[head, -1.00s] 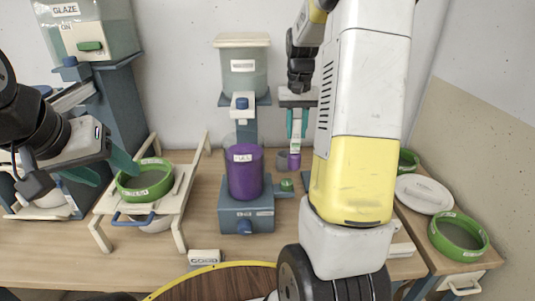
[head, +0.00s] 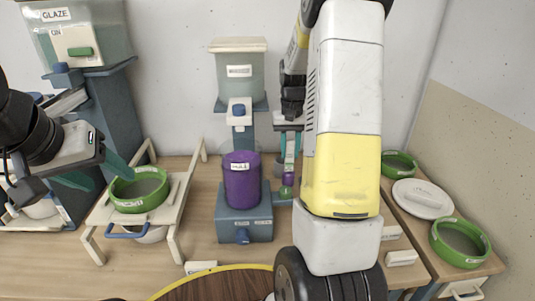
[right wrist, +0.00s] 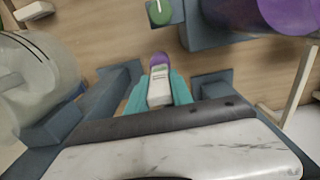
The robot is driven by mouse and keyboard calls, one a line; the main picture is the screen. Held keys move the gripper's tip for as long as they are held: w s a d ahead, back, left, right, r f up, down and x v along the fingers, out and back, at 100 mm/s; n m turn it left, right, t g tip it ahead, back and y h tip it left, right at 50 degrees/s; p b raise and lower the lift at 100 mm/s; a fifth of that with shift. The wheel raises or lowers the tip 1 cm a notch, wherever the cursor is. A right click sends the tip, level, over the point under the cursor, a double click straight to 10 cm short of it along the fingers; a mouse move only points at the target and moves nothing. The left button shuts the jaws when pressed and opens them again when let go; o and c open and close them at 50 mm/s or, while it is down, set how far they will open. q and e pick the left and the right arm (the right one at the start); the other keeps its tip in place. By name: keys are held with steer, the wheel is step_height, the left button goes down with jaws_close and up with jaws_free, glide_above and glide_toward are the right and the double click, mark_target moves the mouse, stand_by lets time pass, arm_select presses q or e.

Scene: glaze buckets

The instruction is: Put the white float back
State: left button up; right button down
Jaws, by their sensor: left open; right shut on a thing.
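My right gripper (head: 288,160) points down behind my right forearm, near the middle dispenser. Its teal fingers are shut on a small white piece with a purple end, which looks like the white float (head: 289,167). In the right wrist view the white float (right wrist: 159,88) sits between the fingers, purple tip outward. In the head view that tip appears just above a green knob (head: 286,192); I cannot tell whether they touch. A purple labelled cylinder (head: 241,188) stands on a blue base (head: 243,222) to the left. My left gripper (head: 98,174) is open and empty beside a green-rimmed sieve (head: 140,202).
The sieve rests on a white stand (head: 178,215). A glaze tank (head: 110,42) stands at the left, and another tank (head: 240,78) above the purple cylinder. At right are a white lid (head: 422,200) and a green ring (head: 459,243). My right forearm hides part of the bench.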

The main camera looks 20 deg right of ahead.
steer(key=w+d, duration=0.4)
steer(key=w, duration=1.2)
step_height(320, 180, down, 7)
steer(key=shift+w+d, duration=0.15)
steer(key=shift+w, duration=0.1)
steer(key=shift+f, duration=0.1)
steer(key=c, duration=1.1)
jaws_free()
step_height(320, 180, up, 12)
steer(key=shift+r, duration=0.15)
